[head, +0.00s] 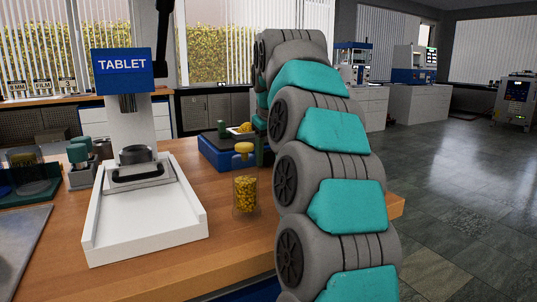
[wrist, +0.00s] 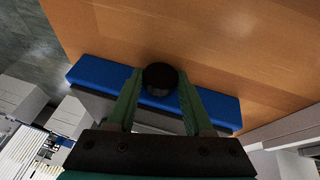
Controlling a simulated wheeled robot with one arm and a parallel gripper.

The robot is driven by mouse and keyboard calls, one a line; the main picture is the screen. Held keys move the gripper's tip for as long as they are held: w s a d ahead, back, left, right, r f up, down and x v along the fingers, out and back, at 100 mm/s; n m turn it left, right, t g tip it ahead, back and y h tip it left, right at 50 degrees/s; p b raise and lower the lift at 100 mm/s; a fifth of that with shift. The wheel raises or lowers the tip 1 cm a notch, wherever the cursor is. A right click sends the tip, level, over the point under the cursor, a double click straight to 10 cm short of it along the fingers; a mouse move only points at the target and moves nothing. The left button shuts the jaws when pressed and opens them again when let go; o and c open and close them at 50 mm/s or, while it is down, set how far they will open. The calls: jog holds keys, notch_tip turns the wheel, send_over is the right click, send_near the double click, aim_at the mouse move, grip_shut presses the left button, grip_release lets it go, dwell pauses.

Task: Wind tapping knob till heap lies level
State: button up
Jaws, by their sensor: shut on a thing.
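A dark round knob (wrist: 160,74) sits between my gripper's green fingers (wrist: 161,83) in the wrist view. My gripper is shut on it, from above a blue-topped device (wrist: 222,108). In the head view, the blue device (head: 217,154) stands on the bench, partly behind my arm. A small yellow heap (head: 245,127) lies in a pale tray on it and looks mounded, not flat. The heap is small in the picture, and my arm hides the knob and most of my gripper in the head view.
A clear beaker of yellow pellets (head: 245,197) stands near the bench's right side. A white press marked TABLET (head: 121,66) stands left, its wide white tray (head: 150,247) reaching forward. Green-topped weights (head: 78,165) stand beside it. Bare wood bench (head: 215,265) lies in front.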

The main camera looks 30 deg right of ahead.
grip_shut()
jog(key=shift+r+y+p, duration=0.25)
jog(key=shift+y+p, duration=0.35)
jog(key=shift+p, duration=0.35)
jog(key=shift+d+m+y+p, duration=0.1)
jog(key=shift+m+y+p, duration=0.2)
jog(key=shift+y+p, duration=0.25)
jog(key=shift+d+f+y, duration=0.15)
jog(key=shift+f+y, duration=0.2)
jog(key=shift+y, duration=0.8)
jog(key=o, duration=0.7)
grip_release()
jog(key=shift+c, duration=0.2)
jog(key=shift+r, duration=0.15)
